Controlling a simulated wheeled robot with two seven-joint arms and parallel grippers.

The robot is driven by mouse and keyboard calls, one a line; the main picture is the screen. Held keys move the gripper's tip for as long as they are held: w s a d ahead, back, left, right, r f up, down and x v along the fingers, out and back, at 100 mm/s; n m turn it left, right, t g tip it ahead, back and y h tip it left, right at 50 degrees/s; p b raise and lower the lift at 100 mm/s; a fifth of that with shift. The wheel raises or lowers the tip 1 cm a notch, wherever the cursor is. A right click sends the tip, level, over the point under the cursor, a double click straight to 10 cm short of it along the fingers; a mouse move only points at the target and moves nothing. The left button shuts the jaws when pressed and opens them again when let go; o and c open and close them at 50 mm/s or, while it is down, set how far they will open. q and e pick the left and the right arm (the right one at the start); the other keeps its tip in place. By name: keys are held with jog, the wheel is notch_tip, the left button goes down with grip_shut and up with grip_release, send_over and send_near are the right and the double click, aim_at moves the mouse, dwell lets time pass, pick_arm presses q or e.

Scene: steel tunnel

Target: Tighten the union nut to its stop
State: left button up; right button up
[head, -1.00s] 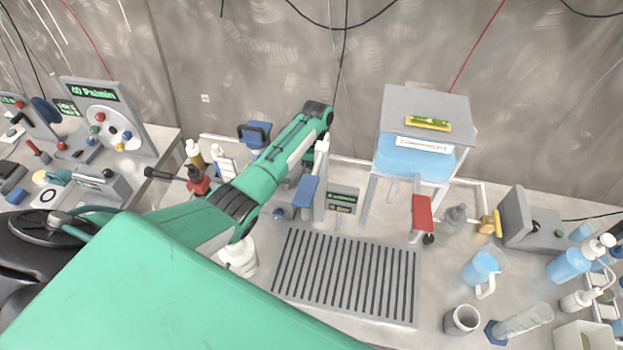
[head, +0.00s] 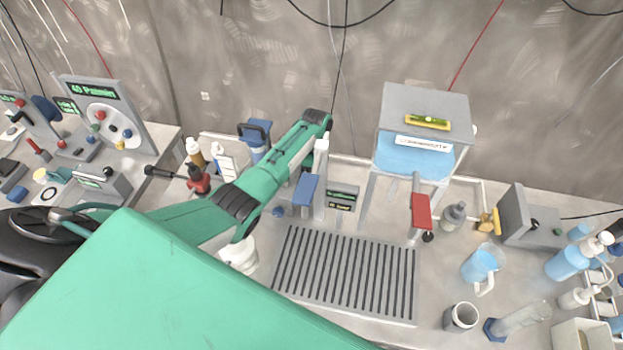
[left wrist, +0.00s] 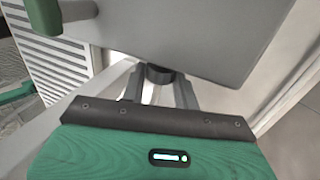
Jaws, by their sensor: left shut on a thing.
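My left gripper (left wrist: 158,92) is low in the left wrist view. Its two dark fingers are closed on either side of a dark round part, the union nut (left wrist: 158,75), just under the edge of a grey box-shaped body (left wrist: 190,30). Much of the nut is hidden by the fingers and that body. In the head view my green left arm comes in from the left and bends near the back wall; its gripper and the nut are hidden there. My right gripper is not in view.
A slotted drain plate (head: 345,275) lies mid-bench, clear on top. A labelled grey tank (head: 425,110) stands on legs behind it, with a red handle (head: 421,211) in front. Bottles (head: 195,152) stand beside my arm; a beaker (head: 483,262) and cup (head: 461,317) are at right.

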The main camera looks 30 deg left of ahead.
pick_arm(q)
jog(key=shift+w+f+g+h+b, duration=0.2)
jog(key=shift+g+b, duration=0.5)
jog(key=shift+b, duration=0.45)
jog(key=shift+w+f+g+h+b, duration=0.15)
jog(key=shift+g+b, duration=0.55)
jog(key=shift+b, duration=0.45)
jog(key=shift+s+r+g+b, duration=0.15)
jog(key=shift+g+b, duration=0.25)
jog(key=shift+b, duration=0.2)
jog(key=shift+r, duration=0.1)
jog(key=o, duration=1)
jog(key=shift+c, duration=0.2)
